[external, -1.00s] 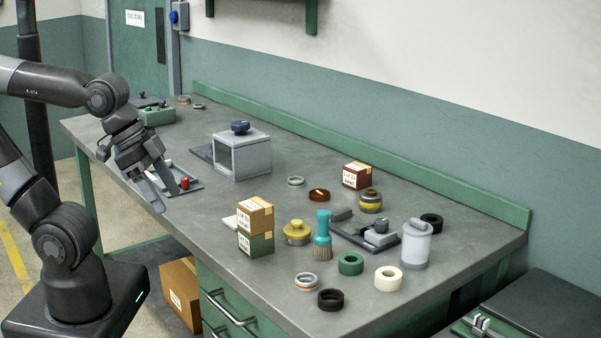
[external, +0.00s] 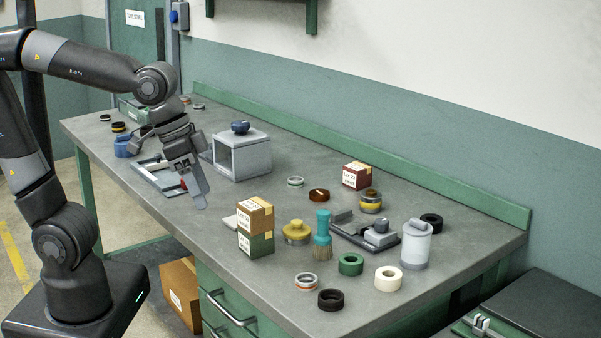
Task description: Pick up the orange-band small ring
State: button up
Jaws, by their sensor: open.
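The orange-band small ring (external: 306,281) lies flat near the front edge of the bench (external: 235,295). It is pale grey with an orange band around its side. My gripper (external: 197,192) is open, points down and is empty. It hangs over the left half of the bench, in front of the grey open box, well to the left of and behind the ring. Nothing hides the ring.
A black ring (external: 330,299) sits close to the orange-band ring on its right. Stacked cartons (external: 256,228) and a teal brush (external: 323,235) stand behind it, with a green ring (external: 350,264) and white ring (external: 388,278) to the right. Bare bench lies to its left.

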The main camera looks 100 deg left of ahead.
jog(key=w+a+f+n+g, duration=0.25)
jog(key=w+f+n, duration=0.2)
jog(key=w, duration=0.45)
jog(key=w+a+f+n+g, duration=0.2)
jog(key=w+a+f+n, duration=0.15)
jog(key=w+f, duration=0.45)
jog(key=f, duration=0.1)
jog(key=w+f, duration=0.1)
jog(key=f, duration=0.1)
jog(key=shift+w+a+f+m, duration=0.25)
jog(key=shift+w+m, duration=0.05)
jog(key=shift+w, duration=0.05)
jog(key=shift+w+a+f, duration=0.1)
jog(key=shift+a+f, duration=0.15)
jog(key=shift+f, duration=1.1)
jog(key=shift+a+f, duration=0.2)
jog(key=shift+f, duration=1.15)
jog(key=shift+c, duration=0.2)
jog(key=c, duration=1.1)
